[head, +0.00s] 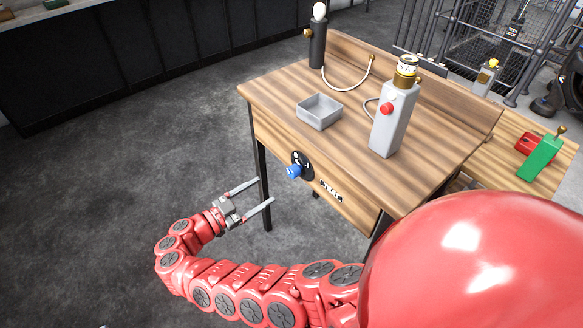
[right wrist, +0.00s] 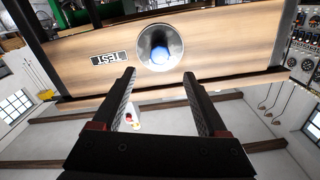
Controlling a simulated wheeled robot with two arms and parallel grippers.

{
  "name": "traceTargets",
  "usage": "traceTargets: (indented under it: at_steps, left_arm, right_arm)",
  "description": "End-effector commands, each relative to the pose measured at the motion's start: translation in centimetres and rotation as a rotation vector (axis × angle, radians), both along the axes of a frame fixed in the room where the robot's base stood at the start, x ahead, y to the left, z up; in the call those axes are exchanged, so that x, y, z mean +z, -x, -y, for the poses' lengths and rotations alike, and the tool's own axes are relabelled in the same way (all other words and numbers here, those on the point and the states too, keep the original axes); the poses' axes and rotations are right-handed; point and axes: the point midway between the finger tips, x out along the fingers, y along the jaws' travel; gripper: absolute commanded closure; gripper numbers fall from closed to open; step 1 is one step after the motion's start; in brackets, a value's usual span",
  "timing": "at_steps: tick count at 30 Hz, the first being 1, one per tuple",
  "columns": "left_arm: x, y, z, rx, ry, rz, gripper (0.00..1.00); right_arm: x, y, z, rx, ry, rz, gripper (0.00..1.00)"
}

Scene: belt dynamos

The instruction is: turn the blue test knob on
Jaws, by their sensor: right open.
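The blue test knob (head: 293,171) sticks out from a round black plate (head: 306,161) on the front of the wooden workbench (head: 270,88). A TEST label (head: 331,191) is to its right. My right gripper (head: 265,191) is open and empty, in front of the bench and to the left of the knob in the head view, apart from it. In the right wrist view the picture is upside down; the knob (right wrist: 160,50) lies just beyond and between the two open fingertips (right wrist: 159,74). My left gripper is not in view.
On the bench stand a grey tray (head: 318,112), a grey box with a red button (head: 392,125), and a black post with a bulb (head: 318,42). A green device (head: 540,158) is on a lower wooden surface at right. Bare floor (head: 130,130) lies left of the bench.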

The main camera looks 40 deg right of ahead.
Motion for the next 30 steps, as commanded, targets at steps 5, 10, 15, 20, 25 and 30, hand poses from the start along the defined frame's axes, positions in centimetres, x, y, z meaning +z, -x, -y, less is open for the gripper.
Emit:
traceTargets:
  at_steps: [5, 10, 15, 20, 25, 30]
  left_arm:
    - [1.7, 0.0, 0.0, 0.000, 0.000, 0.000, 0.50]
    - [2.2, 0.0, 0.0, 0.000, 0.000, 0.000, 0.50]
    - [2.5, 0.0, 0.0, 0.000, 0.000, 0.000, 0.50]
    - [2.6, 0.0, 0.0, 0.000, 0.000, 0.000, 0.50]
    - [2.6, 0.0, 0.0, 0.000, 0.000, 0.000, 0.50]
    - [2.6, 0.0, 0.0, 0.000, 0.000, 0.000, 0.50]
  right_arm:
    - [0.4, -0.1, 3.5, -0.005, 0.000, 0.001, 0.24]
    - [0.2, -0.4, 7.2, -0.003, 0.000, 0.001, 0.24]
    - [0.2, -0.8, 10.1, -0.002, 0.000, 0.005, 0.24]
    - [0.1, -0.8, 11.4, -0.002, 0.000, 0.002, 0.24]
    - [0.1, -0.9, 11.8, 0.000, 0.000, 0.001, 0.24]
    - [0.1, -0.9, 11.8, 0.000, 0.000, 0.002, 0.26]
